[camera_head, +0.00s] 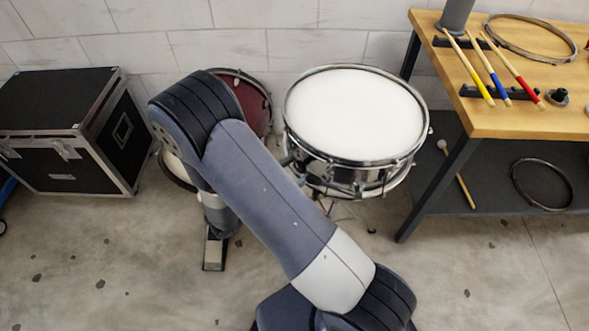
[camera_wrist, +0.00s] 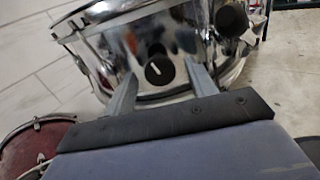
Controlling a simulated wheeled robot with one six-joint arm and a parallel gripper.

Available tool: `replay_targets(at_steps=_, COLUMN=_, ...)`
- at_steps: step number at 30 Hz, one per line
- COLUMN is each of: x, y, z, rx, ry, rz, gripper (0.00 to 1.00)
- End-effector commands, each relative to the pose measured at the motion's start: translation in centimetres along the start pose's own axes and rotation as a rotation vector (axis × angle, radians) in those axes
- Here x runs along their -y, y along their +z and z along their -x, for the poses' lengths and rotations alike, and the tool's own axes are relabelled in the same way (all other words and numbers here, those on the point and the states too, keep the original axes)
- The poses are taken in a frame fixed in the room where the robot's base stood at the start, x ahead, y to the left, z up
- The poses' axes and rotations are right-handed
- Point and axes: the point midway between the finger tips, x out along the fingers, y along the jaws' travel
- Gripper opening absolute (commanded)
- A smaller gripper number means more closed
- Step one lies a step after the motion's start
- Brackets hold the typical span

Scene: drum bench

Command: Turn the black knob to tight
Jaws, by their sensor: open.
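The black knob (camera_wrist: 160,71) sits on the chrome side of the snare drum (camera_wrist: 108,58). Its white pointer mark slants toward the upper left in the wrist view. I cannot make out any tight or loose label. My gripper (camera_wrist: 161,76) is open, with one finger on each side of the knob. I cannot tell whether the fingers touch it. In the head view the snare drum (camera_head: 355,110) stands with its white head up. My arm hides the knob and my gripper there.
A dark red drum (camera_head: 250,100) stands behind my arm. A black case (camera_head: 65,130) is at the left. A wooden bench (camera_head: 505,110) at the right holds drumsticks (camera_head: 497,72) and a hoop (camera_head: 530,38). Another dark round part (camera_wrist: 233,20) shows on the drum's right. Bare floor lies in front.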

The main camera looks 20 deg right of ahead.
Motion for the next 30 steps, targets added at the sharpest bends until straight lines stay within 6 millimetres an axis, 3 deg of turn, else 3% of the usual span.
replay_targets(at_steps=11, x=0.00, y=0.00, z=-0.55, rx=-0.001, ry=0.001, rz=0.000, gripper=0.53)
replay_targets(at_steps=27, x=-0.01, y=0.00, z=-0.52, rx=-0.001, ry=0.001, rz=0.000, gripper=0.10)
replay_targets(at_steps=30, x=-0.01, y=-0.02, z=-0.52, rx=-0.001, ry=0.001, rz=-0.002, gripper=0.10)
